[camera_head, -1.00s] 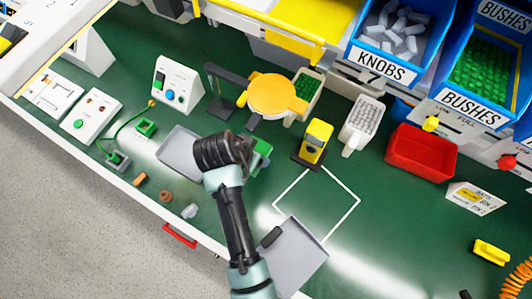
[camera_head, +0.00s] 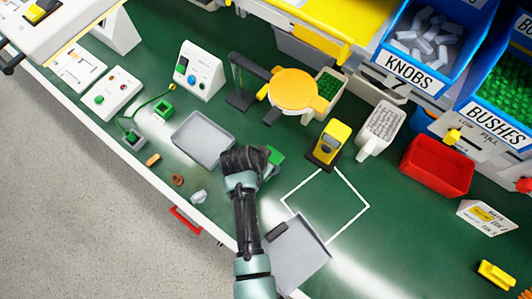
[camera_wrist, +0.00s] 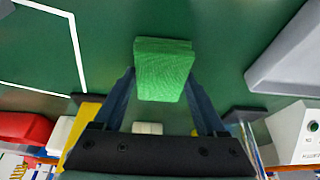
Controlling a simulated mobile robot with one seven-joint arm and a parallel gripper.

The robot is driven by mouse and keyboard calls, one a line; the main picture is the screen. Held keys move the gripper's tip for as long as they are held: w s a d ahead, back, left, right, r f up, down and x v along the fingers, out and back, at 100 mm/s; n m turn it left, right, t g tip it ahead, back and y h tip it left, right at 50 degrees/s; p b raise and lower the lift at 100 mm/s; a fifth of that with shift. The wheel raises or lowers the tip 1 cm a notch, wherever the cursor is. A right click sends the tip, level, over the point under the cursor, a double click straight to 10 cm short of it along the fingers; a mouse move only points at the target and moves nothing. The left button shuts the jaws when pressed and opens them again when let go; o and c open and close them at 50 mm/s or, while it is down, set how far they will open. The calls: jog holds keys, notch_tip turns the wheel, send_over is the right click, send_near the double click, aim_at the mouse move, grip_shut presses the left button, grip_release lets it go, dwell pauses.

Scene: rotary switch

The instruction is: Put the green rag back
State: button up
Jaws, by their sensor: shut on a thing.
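The green rag (camera_wrist: 163,68) shows as a folded block between the two fingers of my gripper (camera_wrist: 162,88) in the wrist view. The gripper is shut on it. In the head view, a corner of the green rag (camera_head: 274,160) shows to the right of my dark wrist, which hides the fingers and much of the rag. My gripper is over the green bench, between the grey tray and the white outlined square (camera_head: 352,232). I cannot tell how far the rag is above the bench.
A grey tray (camera_head: 203,140) lies left of my gripper, and a grey dustpan-like plate (camera_head: 297,258) lies below right. A yellow-and-black device (camera_head: 328,144), orange round plate (camera_head: 293,90) and red bin (camera_head: 436,166) stand behind and to the right. Small loose parts lie near the front edge.

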jog(key=shift+f, duration=0.15)
jog(key=o, duration=1.1)
jog(key=shift+o, duration=0.2)
jog(key=v, duration=1.2)
jog(key=shift+r+p, duration=0.25)
jog(key=shift+p, duration=0.2)
jog(key=shift+w, duration=0.1)
